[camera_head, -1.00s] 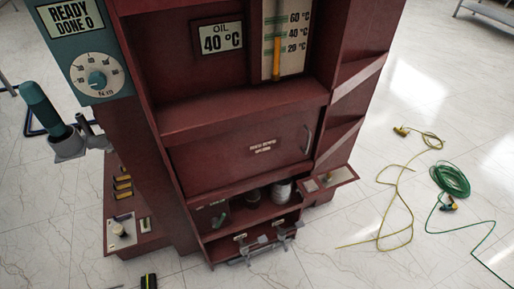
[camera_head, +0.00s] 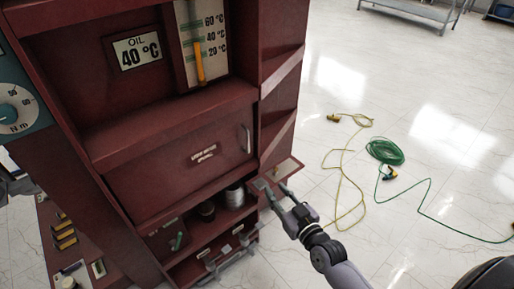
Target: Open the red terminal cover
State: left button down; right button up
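A dark red panel (camera_head: 150,178) with a small white label and a grey vertical handle (camera_head: 246,139) near its right edge closes the middle of the red cabinet. I take it for the terminal cover; the label is too small to read. The panel looks shut. My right gripper (camera_head: 274,189) reaches in from the lower right. Its two fingers are apart with nothing seen between them. It is below and right of the handle, in front of or over the small side shelf, and appears apart from the handle. I cannot make out my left gripper.
A small red side shelf (camera_head: 284,170) juts out at the cabinet's right. Open shelves below the panel hold a metal coil (camera_head: 235,196) and other parts. A yellow cable (camera_head: 345,178) and a green cable (camera_head: 385,151) lie on the floor at right.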

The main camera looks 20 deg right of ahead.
notch_tip(320, 180, up, 5)
jog(key=t, duration=0.1)
send_near(248, 142)
jog(key=w, duration=0.6)
jog(key=w+a, duration=0.1)
jog(key=w, duration=0.2)
jog(key=shift+f, duration=0.15)
jog(key=shift+c, duration=0.4)
grip_shut()
jog(key=shift+s, duration=0.1)
